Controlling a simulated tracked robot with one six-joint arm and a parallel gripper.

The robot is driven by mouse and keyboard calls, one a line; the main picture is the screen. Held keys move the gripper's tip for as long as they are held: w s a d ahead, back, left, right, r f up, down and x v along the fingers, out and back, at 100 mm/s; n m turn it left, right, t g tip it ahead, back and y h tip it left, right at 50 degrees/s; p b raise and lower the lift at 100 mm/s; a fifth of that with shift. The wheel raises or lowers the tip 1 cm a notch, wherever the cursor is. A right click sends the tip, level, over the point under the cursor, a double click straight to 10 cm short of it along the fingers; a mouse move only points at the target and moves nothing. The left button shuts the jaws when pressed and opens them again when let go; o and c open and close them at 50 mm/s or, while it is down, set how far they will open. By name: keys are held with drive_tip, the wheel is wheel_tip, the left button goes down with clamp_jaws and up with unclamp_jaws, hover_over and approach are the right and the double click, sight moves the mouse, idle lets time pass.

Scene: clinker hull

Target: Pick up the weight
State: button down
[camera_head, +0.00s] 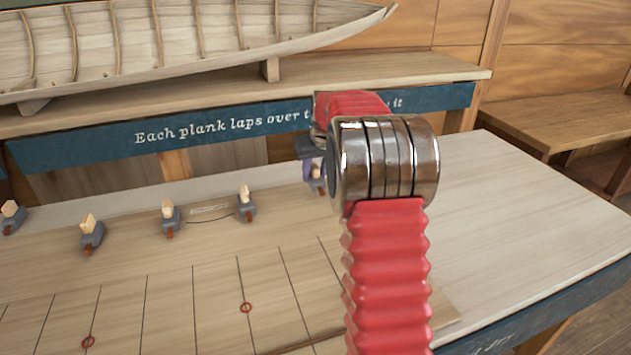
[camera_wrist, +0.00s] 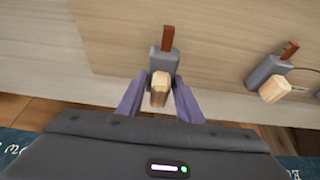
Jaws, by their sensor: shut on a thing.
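A grey weight (camera_wrist: 163,62) with a pale wooden knob and a reddish-brown tip is between the purple fingers of my gripper (camera_wrist: 160,82) in the wrist view. The fingers are shut on it, one on each side. In the head view, my gripper (camera_head: 313,170) is partly hidden behind my red arm, and only a little of the held weight (camera_head: 319,185) shows. I cannot tell whether the weight touches the board.
Several similar weights stand in a row to the left, the nearest one (camera_head: 246,206) beside a thin curved line on the pale board (camera_head: 200,270). A ribbed boat hull (camera_head: 200,35) sits on a shelf behind. The table's right side (camera_head: 520,210) is clear.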

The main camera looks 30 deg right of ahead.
drive_tip(key=shift+r, duration=3.2)
